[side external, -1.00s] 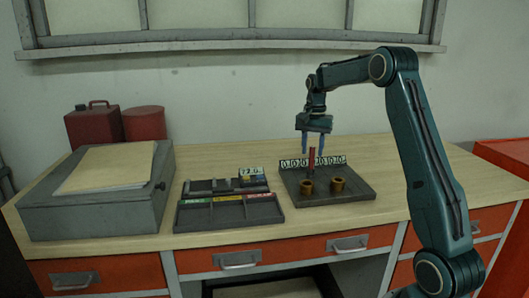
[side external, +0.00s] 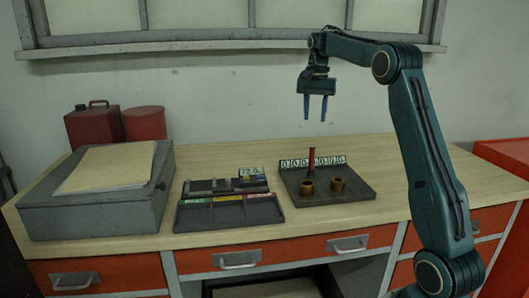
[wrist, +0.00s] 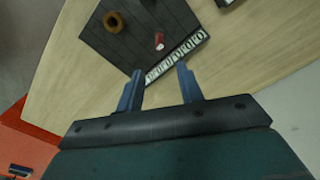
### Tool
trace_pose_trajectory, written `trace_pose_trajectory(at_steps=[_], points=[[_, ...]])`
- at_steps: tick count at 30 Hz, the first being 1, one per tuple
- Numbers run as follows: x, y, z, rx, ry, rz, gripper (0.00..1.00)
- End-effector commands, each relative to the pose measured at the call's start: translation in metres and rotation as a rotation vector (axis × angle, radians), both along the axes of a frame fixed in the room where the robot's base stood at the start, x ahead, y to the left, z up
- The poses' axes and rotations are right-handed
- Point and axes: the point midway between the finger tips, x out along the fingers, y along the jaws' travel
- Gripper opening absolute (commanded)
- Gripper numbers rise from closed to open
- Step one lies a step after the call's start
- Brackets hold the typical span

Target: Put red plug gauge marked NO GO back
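The red plug gauge (side external: 312,159) stands upright on the dark plate (side external: 356,193), behind two brass rings and in front of the strip of white number labels. It also shows from above in the wrist view (wrist: 159,41). Its NO GO marking is too small to read. My gripper (side external: 315,119) is open and empty, high above the plate, pointing down with its blue fingers apart. In the wrist view the fingers (wrist: 157,82) have only the plate's edge and bench between them. The grey tray (side external: 230,215) with green, yellow and red labels sits left of the plate, its compartments looking empty.
Two brass rings (side external: 338,185) stand at the front of the plate. A dark holder (side external: 215,187) with a small display lies behind the tray. A grey box (side external: 100,205) and red cans (side external: 95,127) are at the left. The bench right of the plate is clear.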

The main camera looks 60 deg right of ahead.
Motion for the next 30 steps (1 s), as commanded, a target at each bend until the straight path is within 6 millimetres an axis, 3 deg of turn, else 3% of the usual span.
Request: trace_pose_trajectory(at_steps=[20,26,30], points=[[0.0,0.002,0.002,-0.002,-0.001,0.006,0.37],[-0.002,0.023,0.012,-0.015,-0.018,0.063,0.37],[-0.006,0.053,0.024,-0.036,-0.045,0.149,0.37]])
